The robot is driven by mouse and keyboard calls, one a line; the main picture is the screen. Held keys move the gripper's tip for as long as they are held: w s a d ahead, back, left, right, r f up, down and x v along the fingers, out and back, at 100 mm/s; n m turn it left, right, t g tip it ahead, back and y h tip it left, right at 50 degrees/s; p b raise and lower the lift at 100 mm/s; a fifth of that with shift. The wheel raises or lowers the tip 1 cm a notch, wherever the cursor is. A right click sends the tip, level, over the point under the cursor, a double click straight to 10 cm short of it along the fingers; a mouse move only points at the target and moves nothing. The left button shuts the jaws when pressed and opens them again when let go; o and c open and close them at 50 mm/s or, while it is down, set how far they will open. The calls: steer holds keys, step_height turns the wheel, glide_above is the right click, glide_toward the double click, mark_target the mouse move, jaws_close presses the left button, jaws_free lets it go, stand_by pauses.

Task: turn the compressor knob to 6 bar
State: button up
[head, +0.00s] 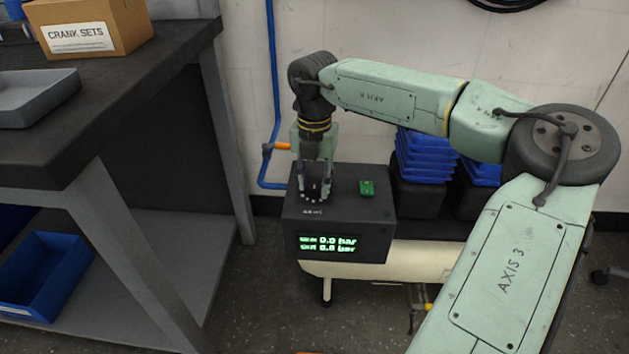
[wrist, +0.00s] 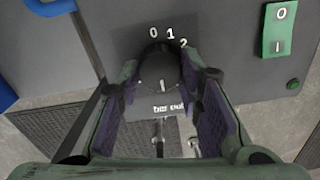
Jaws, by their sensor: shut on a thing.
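The compressor's dark control box (head: 290,215) stands on a cream tank. Its black knob (wrist: 158,66) is on the top face, with 0, 1 and 2 showing beside it; other scale numbers are hidden. A short white line shows on the knob's near side, above lettering that seems to read "bar out". My gripper (head: 316,196) points down onto the box, its fingers shut on the knob on both sides in the wrist view (wrist: 160,82). The green display (head: 328,243) has two blurred lines; the upper reads 0.0 bar, the lower looks like 0.0 or 6.0 bar.
A green O/I switch (head: 367,188) sits right of the knob on the box. A blue wall pipe with an orange-handled valve (head: 281,147) runs behind. The dark workbench (head: 110,100) is close on the left. Blue crates (head: 437,155) are stacked behind the compressor.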

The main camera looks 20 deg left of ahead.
mark_target(315, 184)
stand_by(0.4)
steer(key=o, duration=1.2)
steer(key=shift+c, duration=0.2)
step_height(315, 184, up, 12)
steer(key=shift+d, duration=0.15)
